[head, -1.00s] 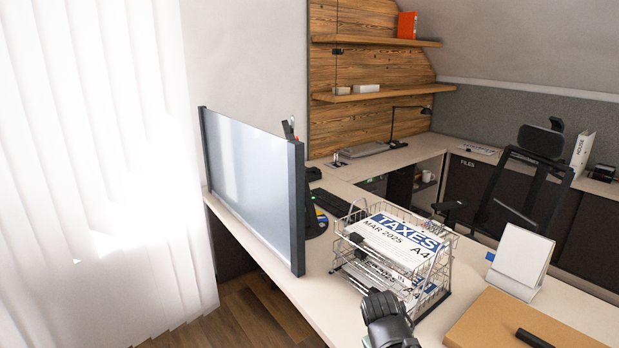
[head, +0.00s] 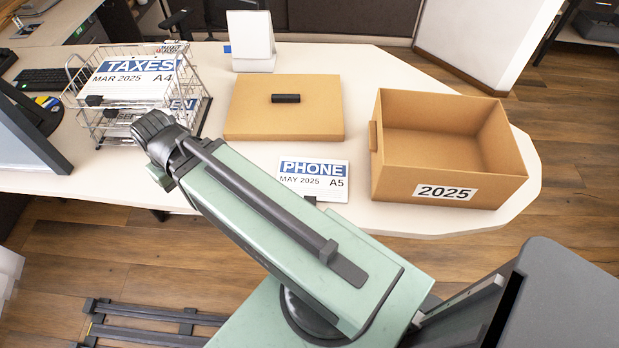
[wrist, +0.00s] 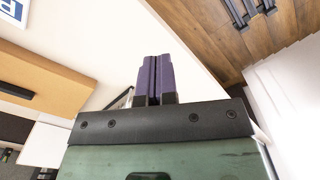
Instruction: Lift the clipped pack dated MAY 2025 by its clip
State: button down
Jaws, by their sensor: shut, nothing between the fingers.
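The pack dated MAY 2025 (head: 312,182) lies flat on the white desk in the head view. It is a white sheet marked PHONE on a blue band, and A5. A small dark clip (head: 310,199) shows at its front edge, partly behind my arm. My gripper (wrist: 154,59) shows in the wrist view with its purple fingers together and nothing between them. In the head view the gripper is hidden behind my arm. A white sheet with blue print, likely this pack, shows cut off in the wrist view's upper left corner (wrist: 13,10), apart from the fingers.
A wire tray (head: 205,105) with the TAXES MAR 2025 pack (head: 130,77) stands at left. A cardboard lid (head: 250,110) with a black handle lies behind the PHONE pack. An open box marked 2025 (head: 400,190) stands at right. Bare desk lies around the PHONE pack.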

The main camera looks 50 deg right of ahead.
dwell(0.4)
jog(key=c, duration=0.8)
grip_release()
jog(key=shift+c, duration=0.2)
